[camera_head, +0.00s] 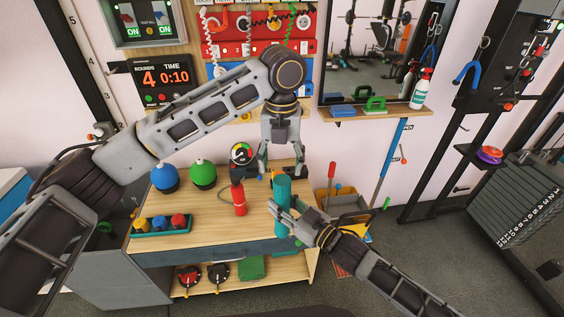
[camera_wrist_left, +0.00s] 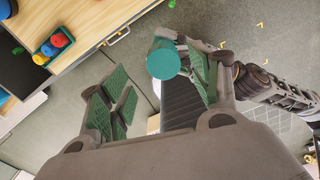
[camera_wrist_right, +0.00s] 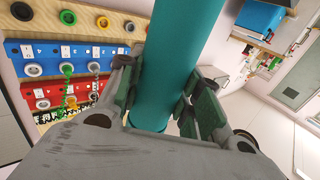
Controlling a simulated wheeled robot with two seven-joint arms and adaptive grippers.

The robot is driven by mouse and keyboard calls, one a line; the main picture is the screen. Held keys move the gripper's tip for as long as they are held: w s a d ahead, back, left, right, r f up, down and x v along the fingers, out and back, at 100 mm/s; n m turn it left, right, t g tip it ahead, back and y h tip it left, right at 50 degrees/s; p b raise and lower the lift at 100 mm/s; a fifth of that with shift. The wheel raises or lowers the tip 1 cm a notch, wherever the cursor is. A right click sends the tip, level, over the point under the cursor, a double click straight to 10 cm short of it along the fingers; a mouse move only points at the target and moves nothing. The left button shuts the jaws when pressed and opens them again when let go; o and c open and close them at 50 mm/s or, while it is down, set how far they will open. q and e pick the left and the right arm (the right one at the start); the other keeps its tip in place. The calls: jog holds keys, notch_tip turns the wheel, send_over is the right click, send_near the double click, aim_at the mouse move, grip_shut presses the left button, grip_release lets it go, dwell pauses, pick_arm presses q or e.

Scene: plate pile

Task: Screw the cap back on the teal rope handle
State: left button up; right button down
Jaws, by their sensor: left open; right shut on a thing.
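The teal rope handle (camera_head: 282,188) is a plain teal cylinder, held roughly upright above the wooden table's right end. My right gripper (camera_head: 286,218) is shut around its middle; the right wrist view shows the teal tube (camera_wrist_right: 180,50) between the pads. My left gripper (camera_head: 281,165) hangs open and empty just above its top end. In the left wrist view the round teal end (camera_wrist_left: 163,63) shows near the right finger, apart from the left finger. I cannot tell whether that end is the cap. No separate cap can be made out.
The wooden table (camera_head: 215,228) holds a red bottle-like cylinder (camera_head: 239,200), blue (camera_head: 165,178) and green (camera_head: 203,174) kettlebell-like objects, and a tray (camera_head: 135,234) of yellow, red and blue pieces at front left. A pegboard and wall stand behind; a yellow bin is at right.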

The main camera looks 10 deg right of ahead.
pick_arm(q)
jog(key=n, duration=0.8)
jog(key=shift+s+n, duration=0.1)
jog(key=shift+n, duration=0.2)
jog(key=n, duration=0.4)
jog(key=shift+n, duration=0.3)
jog(key=n, duration=0.4)
jog(key=shift+s, duration=0.1)
jog(key=n, duration=0.4)
jog(key=shift+d+n, duration=0.1)
jog(key=shift+n, duration=0.2)
jog(key=n, duration=0.8)
jog(key=shift+n, duration=2.2)
